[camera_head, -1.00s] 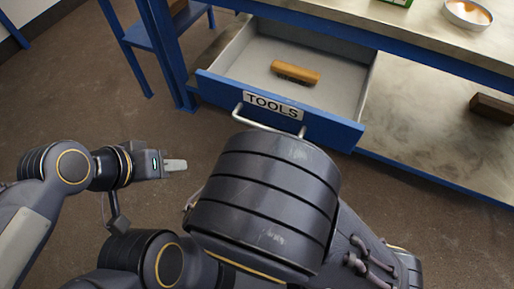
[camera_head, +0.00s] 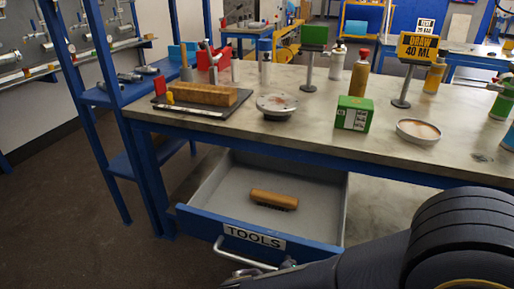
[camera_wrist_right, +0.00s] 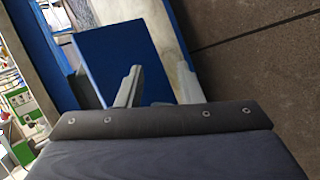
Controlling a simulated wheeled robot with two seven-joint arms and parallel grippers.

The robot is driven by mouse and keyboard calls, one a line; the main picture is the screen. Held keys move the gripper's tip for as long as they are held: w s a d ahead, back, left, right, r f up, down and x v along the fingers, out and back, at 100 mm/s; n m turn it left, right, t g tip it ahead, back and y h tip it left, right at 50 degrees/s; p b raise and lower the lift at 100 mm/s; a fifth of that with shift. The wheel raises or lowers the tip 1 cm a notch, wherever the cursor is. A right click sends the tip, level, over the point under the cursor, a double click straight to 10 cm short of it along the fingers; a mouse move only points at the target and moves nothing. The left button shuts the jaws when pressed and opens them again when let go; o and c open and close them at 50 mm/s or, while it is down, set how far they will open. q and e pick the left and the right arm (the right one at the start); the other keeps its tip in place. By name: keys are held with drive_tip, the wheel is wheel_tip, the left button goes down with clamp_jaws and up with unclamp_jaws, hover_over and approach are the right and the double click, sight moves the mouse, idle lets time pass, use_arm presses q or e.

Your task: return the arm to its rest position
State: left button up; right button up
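In the head view, a thick dark link of my right arm (camera_head: 462,245) fills the lower right corner. It reaches left along the bottom edge, close to the handle (camera_head: 245,256) of the drawer. I cannot tell whether they touch. The blue-fronted TOOLS drawer (camera_head: 205,226) is pulled open. A wooden brush (camera_head: 273,198) lies in it. In the right wrist view my right gripper (camera_wrist_right: 105,90) shows two grey fingers apart, with a blue panel (camera_wrist_right: 115,52) beyond and nothing seen between them. My left gripper is out of view.
The workbench (camera_head: 300,135) above the drawer holds a green box (camera_head: 353,114), a shallow bowl (camera_head: 418,131), a round metal flange (camera_head: 277,105), a wooden block (camera_head: 203,94) on a dark tray, and bottles. A blue shelf rack (camera_head: 105,95) stands at left. The floor (camera_head: 60,220) at left is clear.

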drive_tip(key=s+d+r+m+y, duration=0.7)
drive_tip(key=s+d+m+y, duration=0.3)
drive_tip(key=d+y, duration=0.15)
wheel_tip(320, 180, up, 29)
drive_tip(key=p, duration=2.9)
drive_tip(key=shift+g, duration=0.3)
drive_tip(key=shift+f+h, duration=0.1)
drive_tip(key=shift+h, duration=0.15)
